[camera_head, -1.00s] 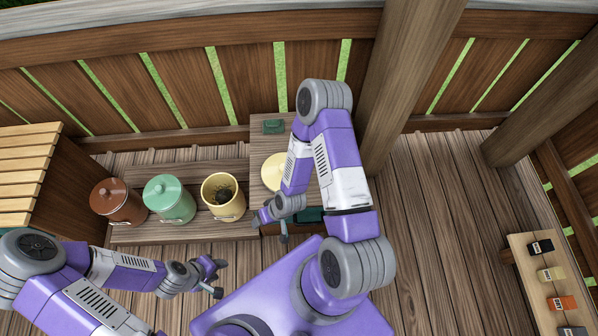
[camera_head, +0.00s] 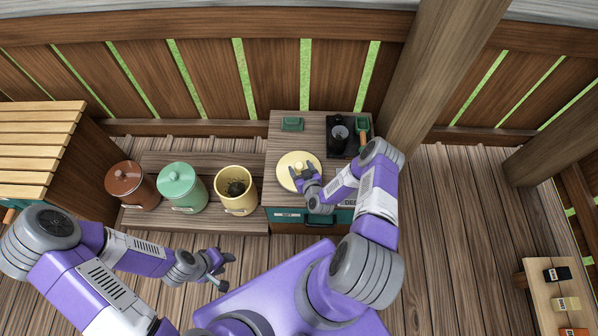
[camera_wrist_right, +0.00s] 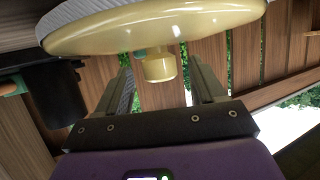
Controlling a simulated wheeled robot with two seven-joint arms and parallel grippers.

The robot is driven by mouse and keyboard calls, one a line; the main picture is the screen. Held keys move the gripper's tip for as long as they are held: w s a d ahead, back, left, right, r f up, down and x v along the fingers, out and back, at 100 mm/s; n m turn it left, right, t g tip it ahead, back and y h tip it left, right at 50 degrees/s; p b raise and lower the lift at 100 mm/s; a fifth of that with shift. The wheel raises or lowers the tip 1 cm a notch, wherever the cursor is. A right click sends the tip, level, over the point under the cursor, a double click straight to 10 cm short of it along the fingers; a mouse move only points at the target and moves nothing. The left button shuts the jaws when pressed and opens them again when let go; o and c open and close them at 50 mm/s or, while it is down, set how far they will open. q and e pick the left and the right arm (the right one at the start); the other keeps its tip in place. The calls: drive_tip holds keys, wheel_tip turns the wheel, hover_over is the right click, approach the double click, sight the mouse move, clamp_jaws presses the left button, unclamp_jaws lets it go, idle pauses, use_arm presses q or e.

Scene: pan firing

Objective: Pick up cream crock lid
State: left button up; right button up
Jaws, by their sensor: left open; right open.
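The cream crock lid (camera_head: 288,168) lies on the wooden cabinet top, a round pale yellow disc with a knob. The open cream crock (camera_head: 231,203) stands left of it with something dark inside. My right gripper (camera_head: 303,176) is open over the lid's front part. In the right wrist view the lid (camera_wrist_right: 100,38) fills the top, and its knob (camera_wrist_right: 160,67) shows between my open right fingers (camera_wrist_right: 160,82), with gaps at both sides. My left gripper (camera_head: 222,268) is open and empty, low in front of the crocks.
A green lidded crock (camera_head: 180,182) and a brown lidded crock (camera_head: 124,183) stand left of the cream crock. A black device (camera_head: 338,135), a green-handled scoop (camera_head: 363,130) and a small green object (camera_head: 292,124) sit on the cabinet top. A wooden post (camera_head: 440,80) rises to the right.

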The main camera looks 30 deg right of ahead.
drive_tip(key=shift+x, duration=1.1)
drive_tip(key=c, duration=1.2)
drive_tip(key=shift+c, duration=0.3)
